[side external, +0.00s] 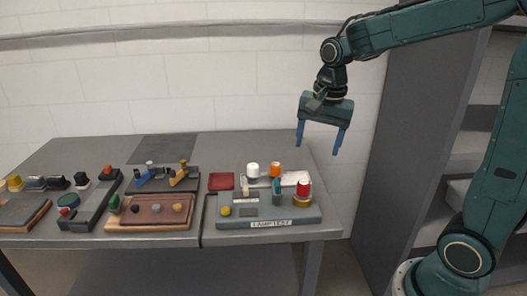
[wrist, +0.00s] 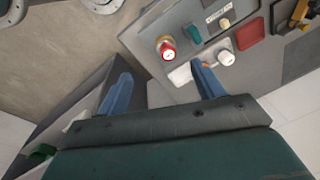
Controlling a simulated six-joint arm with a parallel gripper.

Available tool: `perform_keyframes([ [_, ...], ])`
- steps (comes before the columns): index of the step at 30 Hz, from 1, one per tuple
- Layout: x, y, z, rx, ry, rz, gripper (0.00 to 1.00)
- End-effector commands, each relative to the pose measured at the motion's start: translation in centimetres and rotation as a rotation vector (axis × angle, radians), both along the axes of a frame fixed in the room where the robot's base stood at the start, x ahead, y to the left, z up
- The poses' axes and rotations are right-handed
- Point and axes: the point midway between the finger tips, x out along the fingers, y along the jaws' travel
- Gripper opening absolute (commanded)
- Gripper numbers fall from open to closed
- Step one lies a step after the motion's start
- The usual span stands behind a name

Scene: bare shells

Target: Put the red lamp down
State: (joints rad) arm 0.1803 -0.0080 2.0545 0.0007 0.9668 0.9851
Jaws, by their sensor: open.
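The red lamp (side external: 303,187) stands upright in a brass-coloured socket (side external: 303,201) at the right end of a grey board labelled "LAMP TEST" (side external: 240,224). In the wrist view the red lamp (wrist: 168,53) also sits in the brass ring, beyond my fingertips. My gripper (side external: 318,148) is open and empty, above and behind the board's right end, apart from the lamp. In the wrist view my two blue fingers (wrist: 160,73) are spread wide with nothing between them.
A white lamp (side external: 253,169) and an orange lamp (side external: 275,169) stand at a white tray (side external: 290,179) behind the board. A teal-topped part (side external: 277,188) rises beside the red lamp. A red square (side external: 221,181) and other fixtures lie left. Grey shelving (side external: 420,120) stands right.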

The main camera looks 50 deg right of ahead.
Motion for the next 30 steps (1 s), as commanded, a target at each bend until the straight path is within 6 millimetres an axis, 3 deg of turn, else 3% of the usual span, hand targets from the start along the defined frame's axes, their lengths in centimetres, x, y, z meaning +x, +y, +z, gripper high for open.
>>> perform_keyframes([
  [6, -4.0, 2.1, 2.4, -0.055, -0.085, 0.277, 0.68],
  [13, -8.2, 3.9, 3.8, -0.131, -0.167, 0.566, 0.68],
  [21, -12.9, 5.4, 4.0, -0.241, -0.255, 0.891, 0.68],
  [30, -15.7, 6.1, 3.4, -0.329, -0.307, 1.103, 0.68],
])
